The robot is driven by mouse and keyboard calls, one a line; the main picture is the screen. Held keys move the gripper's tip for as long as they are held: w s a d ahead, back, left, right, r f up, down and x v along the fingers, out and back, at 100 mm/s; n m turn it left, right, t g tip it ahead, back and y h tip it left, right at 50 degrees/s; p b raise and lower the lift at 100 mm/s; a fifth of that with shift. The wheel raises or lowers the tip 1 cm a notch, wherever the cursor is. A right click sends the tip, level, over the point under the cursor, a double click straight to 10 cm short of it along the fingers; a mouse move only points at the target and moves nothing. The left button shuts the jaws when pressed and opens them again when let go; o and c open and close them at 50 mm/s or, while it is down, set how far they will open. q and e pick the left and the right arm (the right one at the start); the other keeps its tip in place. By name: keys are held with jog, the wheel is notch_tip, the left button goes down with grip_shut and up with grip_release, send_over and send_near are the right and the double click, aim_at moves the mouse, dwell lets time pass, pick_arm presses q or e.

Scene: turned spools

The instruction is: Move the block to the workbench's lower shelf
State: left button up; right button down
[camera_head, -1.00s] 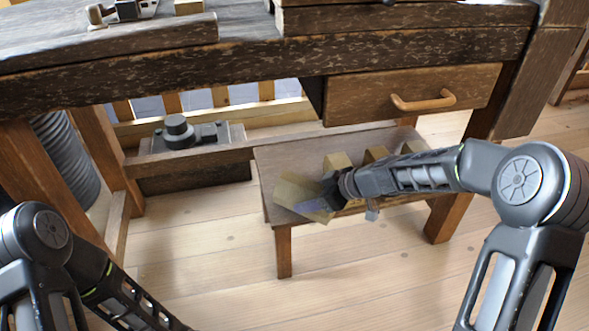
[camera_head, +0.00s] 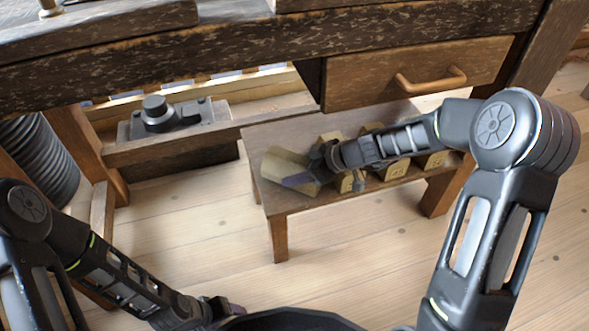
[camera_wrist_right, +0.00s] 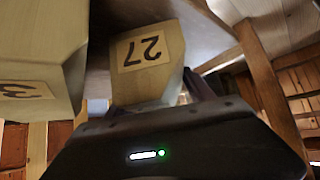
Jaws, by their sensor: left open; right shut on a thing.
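My right gripper (camera_head: 303,176) is shut on a pale wooden block (camera_head: 284,165) over the left end of a low wooden stool. The block looks tilted; whether it touches the stool top I cannot tell. In the right wrist view the block (camera_wrist_right: 146,62) bears a label reading 27, with a dark finger (camera_wrist_right: 200,88) beside it. The workbench (camera_head: 270,52) has a lower shelf (camera_head: 185,147) at left, behind the stool. My left gripper (camera_head: 225,308) is open and empty, low over the floor at the bottom, partly hidden.
Several other labelled blocks (camera_head: 433,160) stand on the stool (camera_head: 262,140), right of the held one. Another block (camera_wrist_right: 38,60) is close in the right wrist view. A grey metal device (camera_head: 165,115) sits at the lower shelf. A drawer (camera_head: 350,83) hangs above the stool.

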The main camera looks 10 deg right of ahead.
jog(key=shift+f, duration=0.4)
jog(key=shift+r, duration=0.1)
jog(key=shift+c, duration=1.9)
grip_release()
jog(key=shift+s+d+r+p, duration=0.25)
jog(key=shift+d+r+p, duration=0.1)
jog(key=shift+r, duration=0.1)
jog(key=p+v, duration=0.3)
jog(key=v, duration=0.7)
jog(key=shift+s+d+r, duration=0.2)
jog(key=shift+s, duration=0.05)
